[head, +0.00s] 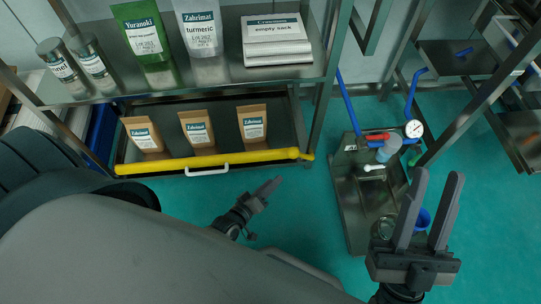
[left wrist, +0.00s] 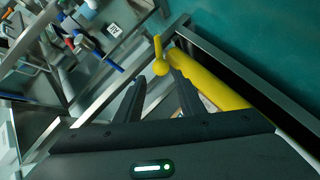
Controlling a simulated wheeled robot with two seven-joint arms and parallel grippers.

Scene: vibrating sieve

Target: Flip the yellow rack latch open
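The yellow rack latch bar (head: 225,159) runs along the front of the rack's lower shelf, with a small yellow end piece (head: 307,156) at its right end. In the left wrist view a yellow knob with a short stalk (left wrist: 160,67) shows beside the thick yellow bar (left wrist: 212,85). My left gripper (head: 276,183) is below and left of the bar's right end in the head view. Its fingers (left wrist: 158,75) are apart and empty, with the knob just beyond the tips; contact cannot be told. My right gripper (head: 433,180) is open and empty at the right.
Brown pouches (head: 197,128) stand in the lower tray behind the bar, above a white handle (head: 207,171). Bags, jars and sacks (head: 277,40) sit on the upper shelf. A metal cart (head: 350,205) with a gauge (head: 413,129) stands right. Green floor lies between rack and cart.

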